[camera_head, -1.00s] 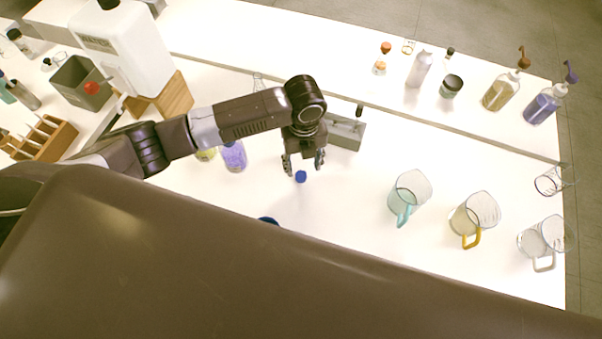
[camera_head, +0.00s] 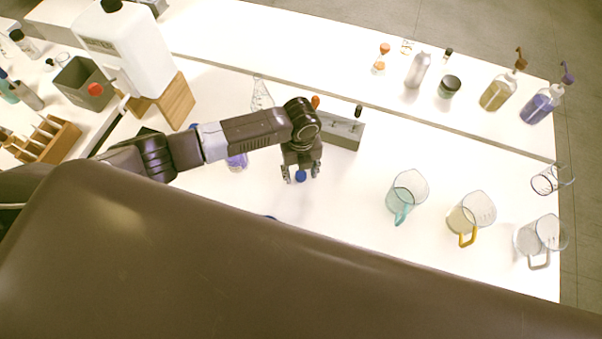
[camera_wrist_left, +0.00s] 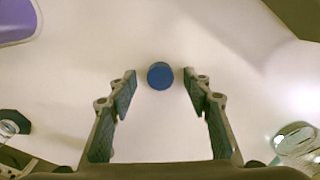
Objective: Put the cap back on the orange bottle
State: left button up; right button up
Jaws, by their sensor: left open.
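A small round blue cap (camera_head: 300,177) sits on the white table. My left gripper (camera_head: 301,172) is open and over it, pointing down. In the left wrist view the blue cap (camera_wrist_left: 160,76) lies between the open fingertips (camera_wrist_left: 160,88), with a gap on each side. I cannot tell which bottle this cap belongs to. No bottle that is clearly orange shows; a small orange top (camera_head: 315,101) shows just behind my left wrist, its lower part hidden. A small bottle with orange parts (camera_head: 380,58) stands on the back shelf. My right gripper is not in view.
A purple bottle (camera_head: 237,161) is partly hidden under my left arm. A grey holder (camera_head: 342,133) stands behind the gripper. Glass jugs with a teal (camera_head: 401,214) and a yellow handle (camera_head: 467,238) stand right. The table between gripper and jugs is clear.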

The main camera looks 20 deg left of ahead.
aim_at(301, 175)
pick_arm(q)
jog(key=shift+c, duration=0.4)
jog(key=c, duration=0.8)
jog(key=shift+o, duration=0.2)
jog(key=shift+r, duration=0.15)
notch_tip(301, 175, up, 20)
jog(key=b, duration=0.2)
jog(key=shift+b, duration=0.3)
